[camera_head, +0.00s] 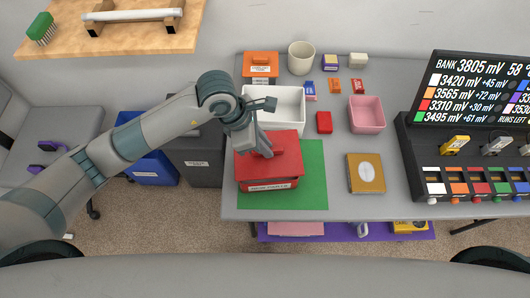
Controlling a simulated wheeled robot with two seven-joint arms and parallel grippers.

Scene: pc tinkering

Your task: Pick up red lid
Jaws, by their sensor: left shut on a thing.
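The red lid (284,165) shows in the head view on top of a red box (270,187) with a label on its front. The box stands on a green mat (314,180) at the left part of the grey table. My left gripper (264,148) reaches down from the left and is shut on the red lid near its middle. The gripper hides part of the lid, and I cannot tell whether the lid is lifted off the box. My right gripper is not in view.
A white tray (297,97) is right behind the box. A pink bin (367,114), a small red block (324,122) and a yellow-brown box (366,173) lie to the right. A battery rack with a display (478,85) fills the table's right side.

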